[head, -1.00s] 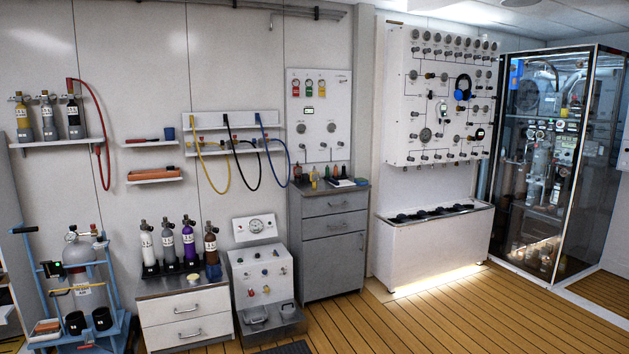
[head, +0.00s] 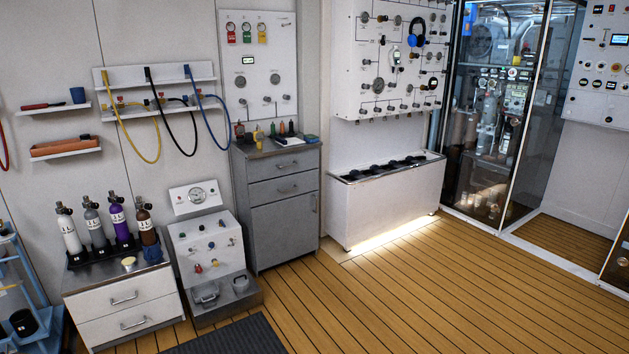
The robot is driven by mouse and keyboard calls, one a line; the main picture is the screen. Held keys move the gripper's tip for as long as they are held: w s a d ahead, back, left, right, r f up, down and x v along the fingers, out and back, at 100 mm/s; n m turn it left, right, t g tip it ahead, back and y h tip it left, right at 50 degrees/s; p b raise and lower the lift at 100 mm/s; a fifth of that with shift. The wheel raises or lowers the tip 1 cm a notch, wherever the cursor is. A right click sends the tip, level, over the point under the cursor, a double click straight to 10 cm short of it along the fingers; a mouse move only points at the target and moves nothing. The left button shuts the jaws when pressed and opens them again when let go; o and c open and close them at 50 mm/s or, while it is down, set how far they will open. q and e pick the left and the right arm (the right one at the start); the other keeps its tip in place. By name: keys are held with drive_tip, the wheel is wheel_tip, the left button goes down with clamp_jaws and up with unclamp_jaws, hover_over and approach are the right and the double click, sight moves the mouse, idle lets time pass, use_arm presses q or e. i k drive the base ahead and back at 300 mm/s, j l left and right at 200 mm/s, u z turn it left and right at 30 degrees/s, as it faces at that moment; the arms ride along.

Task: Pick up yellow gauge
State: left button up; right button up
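A small yellow upright object (head: 258,136), which may be the yellow gauge, stands on top of the grey drawer cabinet (head: 284,212) among other small items. It is too small to make out a dial. A pale yellow round object (head: 128,262) lies on the low white drawer cabinet (head: 122,306), in front of several small cylinders. I cannot tell for sure which of the two is the gauge. Neither of my grippers is in view.
A white control box (head: 212,250) stands between the cabinets. A white wall panel (head: 345,60) hangs above a white trough (head: 395,205). A glass enclosure (head: 535,120) is at the right. A dark mat (head: 225,338) lies in front; the wooden floor (head: 430,290) is clear.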

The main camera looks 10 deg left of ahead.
sight(258, 135)
drive_tip(key=i+j+u, duration=0.1)
drive_tip(key=i+u, duration=0.35)
drive_tip(key=i, duration=1.55)
